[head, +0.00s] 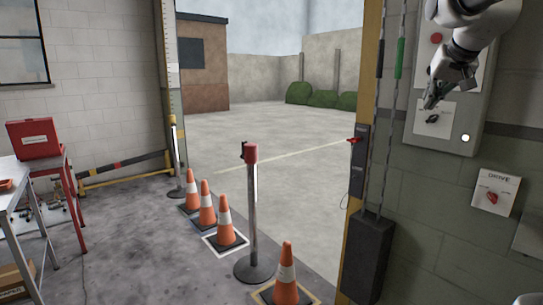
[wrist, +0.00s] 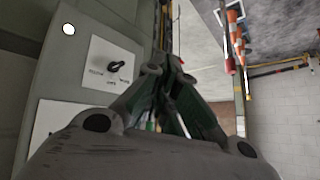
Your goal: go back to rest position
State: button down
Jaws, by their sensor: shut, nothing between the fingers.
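My gripper (head: 430,103) is at the upper right of the head view, in front of the grey control panel (head: 467,125) on the wall. Its fingers are together with nothing between them. A black rotary knob (head: 432,118) on a white plate sits just by the fingertips; I cannot tell from the head view whether they touch. In the wrist view the knob (wrist: 115,66) is to the left of my gripper (wrist: 174,62), apart from the fingers. The arm covers part of the panel's upper area.
A "DRIVE" box (head: 495,192) with a red knob is on the wall below right. A yellow door post (head: 361,110) with a dark box (head: 367,255) stands left of the panel. Several orange cones (head: 286,275) and a belt post (head: 254,215) line the doorway. A red toolbox (head: 34,139) stands far left.

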jog(key=s+a+f+n+g, duration=0.1)
jog(key=s+a+f+g, duration=0.1)
jog(key=s+f, duration=0.8)
jog(key=s+a+f+n+g, duration=0.2)
jog(key=s+f, duration=0.7)
jog(key=s, duration=0.9)
jog(key=shift+a+f+n+y, duration=0.3)
jog(key=shift+a+f+y, duration=0.1)
jog(key=shift+a, duration=0.5)
dwell(4.3)
